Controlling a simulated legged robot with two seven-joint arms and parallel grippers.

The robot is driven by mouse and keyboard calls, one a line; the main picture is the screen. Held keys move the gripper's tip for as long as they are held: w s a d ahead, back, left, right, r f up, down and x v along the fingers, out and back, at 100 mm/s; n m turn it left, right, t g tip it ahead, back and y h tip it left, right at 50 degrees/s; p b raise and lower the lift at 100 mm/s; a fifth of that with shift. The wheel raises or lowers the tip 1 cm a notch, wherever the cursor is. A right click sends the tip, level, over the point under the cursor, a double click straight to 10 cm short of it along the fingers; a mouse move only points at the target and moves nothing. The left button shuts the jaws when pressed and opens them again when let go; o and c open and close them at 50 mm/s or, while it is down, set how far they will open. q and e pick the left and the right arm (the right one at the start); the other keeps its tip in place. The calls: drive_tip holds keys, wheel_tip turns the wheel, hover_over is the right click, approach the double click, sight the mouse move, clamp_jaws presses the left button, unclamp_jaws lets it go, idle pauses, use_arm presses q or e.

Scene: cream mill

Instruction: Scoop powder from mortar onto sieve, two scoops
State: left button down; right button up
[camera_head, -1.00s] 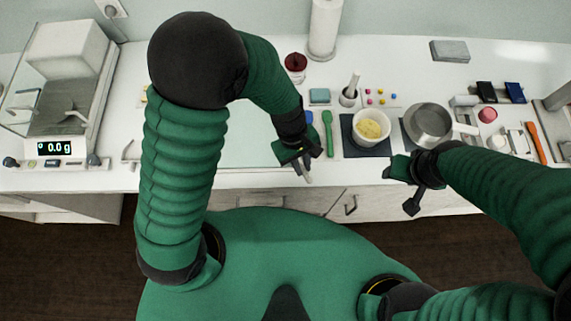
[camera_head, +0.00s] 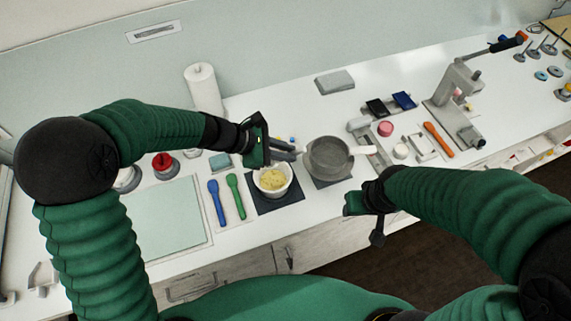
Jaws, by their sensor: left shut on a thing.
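The white mortar (camera_head: 288,192) with yellow powder (camera_head: 272,179) stands on a dark mat. The grey round pan-like vessel (camera_head: 330,160), with a pale handle to its right, stands to the mortar's right; I cannot make out a sieve mesh. My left gripper (camera_head: 285,151) is just behind and above the mortar, its jaws pointing right. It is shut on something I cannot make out. The pestle seen earlier is hidden. A blue spatula (camera_head: 217,203) and a green spatula (camera_head: 235,196) lie left of the mortar. My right gripper (camera_head: 366,212) hangs near the table's front edge; its jaws are unclear.
A pale green mat (camera_head: 170,217) leaves free room at the left. A paper roll (camera_head: 204,92) stands behind. A grey press-like stand (camera_head: 458,100), an orange spatula (camera_head: 438,139) and dark blocks (camera_head: 377,108) are on the right.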

sight(277, 165)
use_arm(q)
drive_tip(key=shift+a+f, duration=0.25)
drive_tip(key=a+f+b, duration=0.2)
drive_tip(key=f+b, duration=0.1)
drive_tip(key=shift+s+a, duration=0.1)
drive_tip(key=f+b, duration=0.1)
drive_tip(key=f, duration=0.1)
drive_tip(key=f+b, duration=0.4)
drive_tip(key=shift+d+f, duration=0.3)
drive_tip(key=shift+f, duration=0.05)
drive_tip(key=shift+s+d, duration=0.1)
drive_tip(key=shift+d, duration=0.35)
use_arm(e)
wheel_tip(277, 165, down, 8)
drive_tip(key=a, duration=0.1)
use_arm(q)
drive_tip(key=shift+r, duration=0.3)
wheel_tip(277, 165, up, 8)
drive_tip(key=p, duration=0.7)
drive_tip(key=shift+a, duration=0.2)
use_arm(e)
drive_tip(key=w+v, duration=0.1)
drive_tip(key=v, duration=0.6)
drive_tip(key=shift+w+a+r, duration=0.2)
drive_tip(key=shift+a+r, duration=0.15)
drive_tip(key=shift+a, duration=0.05)
